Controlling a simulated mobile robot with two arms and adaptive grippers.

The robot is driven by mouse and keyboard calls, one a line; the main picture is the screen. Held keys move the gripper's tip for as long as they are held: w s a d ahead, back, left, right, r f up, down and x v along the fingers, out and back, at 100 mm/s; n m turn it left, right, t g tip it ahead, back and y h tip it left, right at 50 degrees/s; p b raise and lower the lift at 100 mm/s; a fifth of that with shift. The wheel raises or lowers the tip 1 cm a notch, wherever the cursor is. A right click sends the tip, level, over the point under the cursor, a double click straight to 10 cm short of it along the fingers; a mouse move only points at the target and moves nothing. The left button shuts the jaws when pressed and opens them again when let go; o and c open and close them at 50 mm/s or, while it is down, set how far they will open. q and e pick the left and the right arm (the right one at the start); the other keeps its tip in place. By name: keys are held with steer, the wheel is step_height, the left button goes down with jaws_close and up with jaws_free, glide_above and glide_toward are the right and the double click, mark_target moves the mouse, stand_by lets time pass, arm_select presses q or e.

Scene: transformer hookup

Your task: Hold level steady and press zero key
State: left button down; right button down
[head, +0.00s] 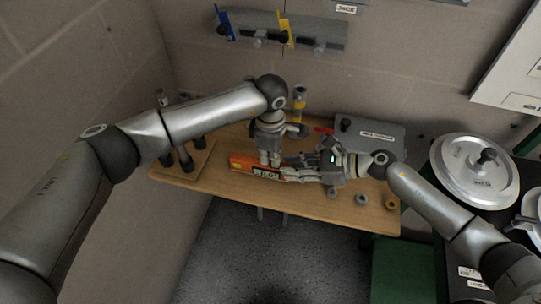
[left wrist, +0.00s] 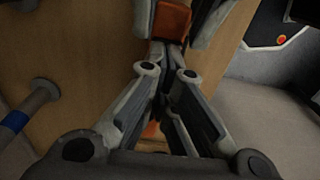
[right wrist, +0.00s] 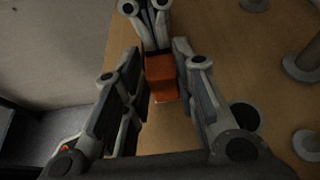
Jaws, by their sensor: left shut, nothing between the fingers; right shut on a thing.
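My right gripper (head: 286,171) comes in from the right and is shut on the level's right part. In the right wrist view the orange level (right wrist: 162,80) sits between its fingers. My left gripper (head: 267,163) points down at the level from above, its fingers shut and empty. In the left wrist view its closed tips are right by the orange end of the level (left wrist: 173,19); I cannot tell if they touch. The zero key is not distinguishable.
A wooden block with dark posts (head: 185,160) stands at the left of the bench (head: 225,190). A grey labelled case (head: 378,132) is at the back right. Small rings (head: 361,199) lie near the front edge. A round metal lid (head: 470,180) stands right of the bench.

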steer(key=shift+w, duration=0.1)
arm_select(q)
step_height(320, 180, up, 14)
stand_by(0.4)
arm_select(e)
steer(key=shift+f, duration=0.1)
stand_by(0.4)
steer(key=c, duration=1.1)
jaws_free()
